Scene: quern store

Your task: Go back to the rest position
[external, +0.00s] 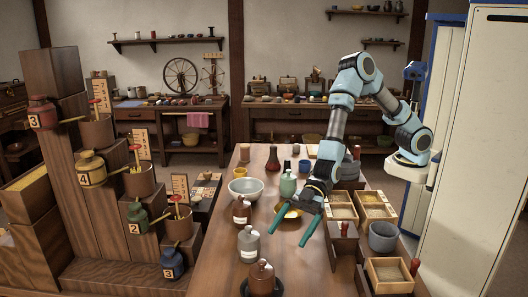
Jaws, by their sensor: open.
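My gripper (311,227) hangs over the middle of the long wooden table with its two green fingers apart and nothing between them. The fingers point down and toward the camera. My arm bends up and over from its base at the table's right side. A green bottle (288,186) stands behind the dish.
Wooden boxes (390,275) and a grey pot (383,236) stand at right. Stepped wooden blocks (119,238) hold numbered jugs at left.

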